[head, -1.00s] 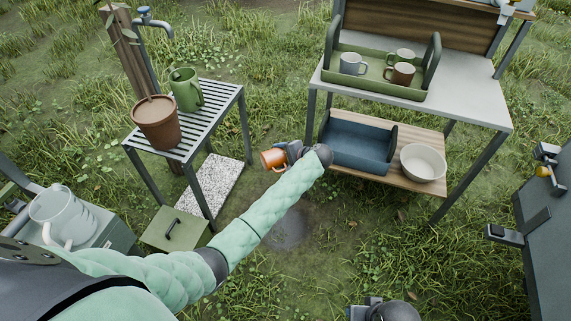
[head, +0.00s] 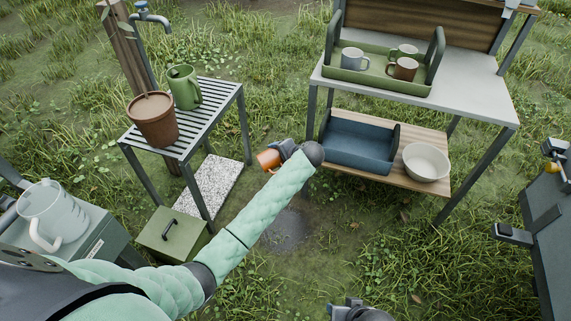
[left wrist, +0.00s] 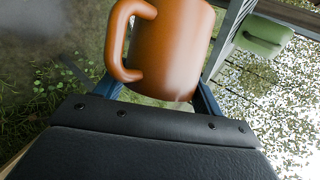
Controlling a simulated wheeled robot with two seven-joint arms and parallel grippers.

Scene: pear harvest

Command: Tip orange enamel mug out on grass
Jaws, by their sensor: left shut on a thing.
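The orange enamel mug (head: 268,160) is in my left gripper (head: 281,153), held in the air above the grass between the slatted table and the wooden shelf. It looks tilted in the head view. In the left wrist view the orange mug (left wrist: 172,48) fills the space between the fingers (left wrist: 158,92), with its handle to the left. I cannot see inside it or any liquid leaving it. My right gripper (head: 352,311) shows only partly at the bottom edge, and its jaws cannot be made out.
A slatted table (head: 215,105) with a brown pot (head: 155,125) and green watering can (head: 184,88) stands left. Right are a blue bin (head: 355,150), white bowl (head: 426,163) and green tray (head: 380,78) with mugs. A dark patch (head: 287,230) lies on the grass.

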